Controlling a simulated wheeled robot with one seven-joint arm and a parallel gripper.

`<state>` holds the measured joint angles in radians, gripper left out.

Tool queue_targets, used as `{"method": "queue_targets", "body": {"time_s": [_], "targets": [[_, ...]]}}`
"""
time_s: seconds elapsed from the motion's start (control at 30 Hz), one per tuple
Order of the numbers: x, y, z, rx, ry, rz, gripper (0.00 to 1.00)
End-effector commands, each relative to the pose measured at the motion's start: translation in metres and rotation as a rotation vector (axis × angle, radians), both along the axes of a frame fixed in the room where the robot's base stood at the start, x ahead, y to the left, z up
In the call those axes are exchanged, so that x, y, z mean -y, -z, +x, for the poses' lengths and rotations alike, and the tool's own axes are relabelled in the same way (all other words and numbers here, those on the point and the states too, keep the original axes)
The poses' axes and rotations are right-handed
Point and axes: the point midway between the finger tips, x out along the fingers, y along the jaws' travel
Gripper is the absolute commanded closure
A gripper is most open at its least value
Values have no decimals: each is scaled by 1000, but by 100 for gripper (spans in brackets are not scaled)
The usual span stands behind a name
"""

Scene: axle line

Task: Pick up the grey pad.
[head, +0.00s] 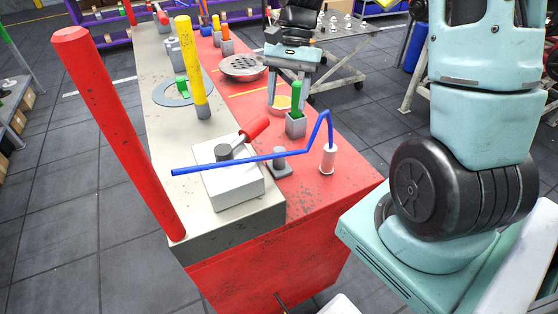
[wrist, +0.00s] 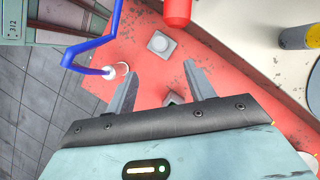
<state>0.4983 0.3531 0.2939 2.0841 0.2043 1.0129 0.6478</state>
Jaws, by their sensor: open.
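The grey pad (head: 280,163), a small square base with a raised round middle, sits on the red bench top beside the white box. It also shows in the wrist view (wrist: 158,43), beyond my fingertips and between their lines. My gripper (head: 288,98) is open and empty, pointing down over the bench, behind the pad in the head view. In the wrist view its two fingers (wrist: 162,70) stand apart, with clear red surface between their tips and the pad. A grey corner (wrist: 173,98) shows between the fingers, mostly hidden by the gripper body.
A green post in a grey block (head: 296,124) stands close to my gripper. A bent blue rod (head: 250,160) rises from a white cylinder (head: 327,160) and crosses near the pad. A red-handled lever (head: 253,129) on the white box (head: 232,187) overhangs nearby.

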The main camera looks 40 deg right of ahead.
Motion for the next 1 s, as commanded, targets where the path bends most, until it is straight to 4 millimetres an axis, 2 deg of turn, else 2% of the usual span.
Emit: {"method": "queue_targets", "body": {"time_s": [0.2,0.4,0.67,1.0], "targets": [[-16,42,-12,-6,-4,2,46],[-28,76,-18,-3,-5,1,46],[-34,92,-22,-1,-4,1,46],[-50,131,-33,-2,-6,1,46]]}}
